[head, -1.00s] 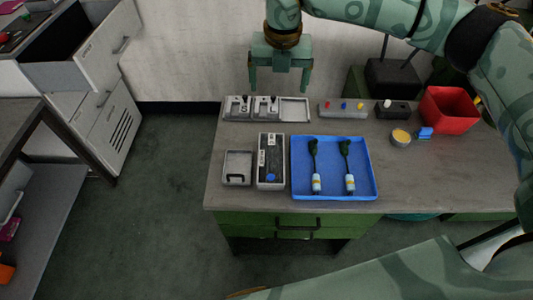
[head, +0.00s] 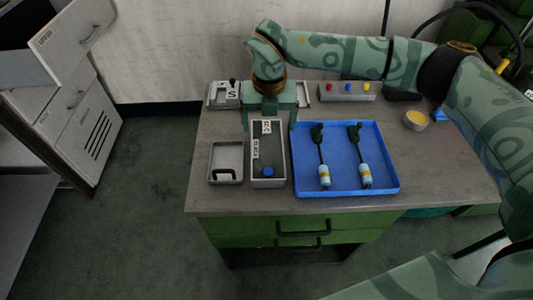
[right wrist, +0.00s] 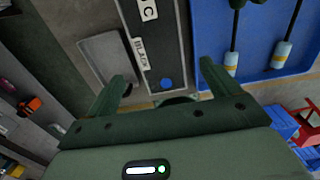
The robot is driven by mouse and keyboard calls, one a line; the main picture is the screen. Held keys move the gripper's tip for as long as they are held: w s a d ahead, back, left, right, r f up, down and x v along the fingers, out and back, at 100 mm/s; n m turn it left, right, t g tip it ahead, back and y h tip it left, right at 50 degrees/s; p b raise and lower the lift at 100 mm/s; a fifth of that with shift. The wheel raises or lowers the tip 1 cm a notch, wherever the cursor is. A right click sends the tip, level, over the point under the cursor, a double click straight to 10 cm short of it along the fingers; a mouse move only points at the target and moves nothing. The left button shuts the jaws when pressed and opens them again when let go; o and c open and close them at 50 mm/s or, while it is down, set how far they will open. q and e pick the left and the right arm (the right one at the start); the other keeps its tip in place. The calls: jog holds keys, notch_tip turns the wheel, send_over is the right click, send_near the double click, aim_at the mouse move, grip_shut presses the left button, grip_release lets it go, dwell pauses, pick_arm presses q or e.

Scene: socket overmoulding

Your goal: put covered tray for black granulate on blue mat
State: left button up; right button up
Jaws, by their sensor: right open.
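The covered tray for black granulate (head: 268,155) is a long grey box with a dark lid, white labels and a blue knob. It lies flat on the workbench. In the right wrist view it (right wrist: 160,45) shows with a "BLACK" label. My right gripper (head: 269,124) is open and empty, above the far end of this tray, with one finger towards each long side. Its fingers also show in the right wrist view (right wrist: 166,75). I cannot tell whether they touch the tray. No separate blue mat shows; the large blue thing is a rimmed tray (head: 391,187). My left gripper is not in view.
The blue rimmed tray holds two dark cables with pale blue and yellow ends. A small grey tray (head: 226,149) with a black handle stands close left of the covered tray. A button box (head: 346,91) and a round tin (head: 415,120) stand behind. The bench front strip is clear.

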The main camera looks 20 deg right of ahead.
aim_at(267, 147)
notch_tip(267, 147, down, 6)
jog(key=shift+w+r+b, duration=0.1)
jog(key=shift+r+b, duration=0.05)
jog(key=shift+b, duration=0.4)
jog(key=f+b, duration=0.1)
jog(key=f, duration=0.1)
jog(key=f+b, duration=0.1)
jog(key=f, duration=0.2)
jog(key=shift+w+a+f, duration=0.1)
jog(key=shift+w+f, duration=0.05)
jog(key=shift+w, duration=0.05)
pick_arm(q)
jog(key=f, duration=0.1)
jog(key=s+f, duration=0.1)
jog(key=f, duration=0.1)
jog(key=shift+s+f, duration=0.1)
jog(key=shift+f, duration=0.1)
pick_arm(e)
jog(key=c, duration=1.1)
jog(key=shift+r, duration=0.2)
